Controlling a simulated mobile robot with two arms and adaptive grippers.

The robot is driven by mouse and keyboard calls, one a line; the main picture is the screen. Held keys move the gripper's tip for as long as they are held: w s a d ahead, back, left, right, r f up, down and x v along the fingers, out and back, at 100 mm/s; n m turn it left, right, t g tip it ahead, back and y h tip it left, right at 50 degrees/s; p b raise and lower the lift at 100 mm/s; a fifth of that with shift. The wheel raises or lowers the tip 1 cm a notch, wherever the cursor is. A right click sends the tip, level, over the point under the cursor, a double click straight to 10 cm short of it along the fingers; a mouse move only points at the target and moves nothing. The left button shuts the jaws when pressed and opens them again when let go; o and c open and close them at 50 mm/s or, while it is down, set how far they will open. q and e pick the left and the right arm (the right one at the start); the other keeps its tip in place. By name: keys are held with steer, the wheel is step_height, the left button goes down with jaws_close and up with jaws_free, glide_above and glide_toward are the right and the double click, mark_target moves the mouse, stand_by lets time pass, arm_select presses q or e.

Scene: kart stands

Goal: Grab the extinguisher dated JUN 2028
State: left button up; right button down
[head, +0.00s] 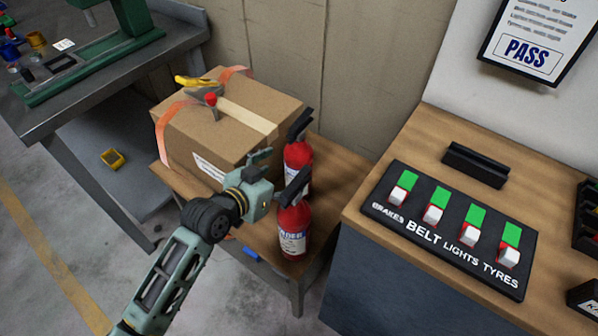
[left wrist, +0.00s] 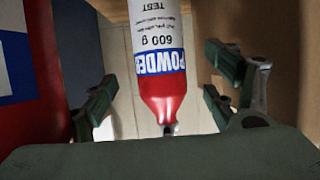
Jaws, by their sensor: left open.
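Two red extinguishers with black tops stand on a small wooden table. The rear one (head: 298,155) is beside a cardboard box; the front one (head: 293,222) carries a white and blue POWDER label. My left gripper (head: 276,172) is open beside them, partly covering the rear one. In the left wrist view, an extinguisher (left wrist: 163,60) appears upside down between the open fingers (left wrist: 165,92), with "POWDER", "600 g" and "TEST" showing. Its date is out of frame. A second red body (left wrist: 40,85) fills the left edge. No date is readable on either extinguisher. My right gripper is not in view.
The cardboard box (head: 205,130) with orange straps and a yellow-handled tool takes up the table's left part. A counter (head: 400,155) with a switch panel (head: 450,228) stands at the right. A workbench (head: 110,65) is at the upper left.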

arm_select(q)
steer(key=x, duration=0.7)
steer(key=shift+w+d+r, duration=0.15)
steer(key=shift+r, duration=0.1)
jaws_close()
steer(key=shift+w+r, duration=0.1)
steer(key=shift+r, duration=0.15)
stand_by(0.5)
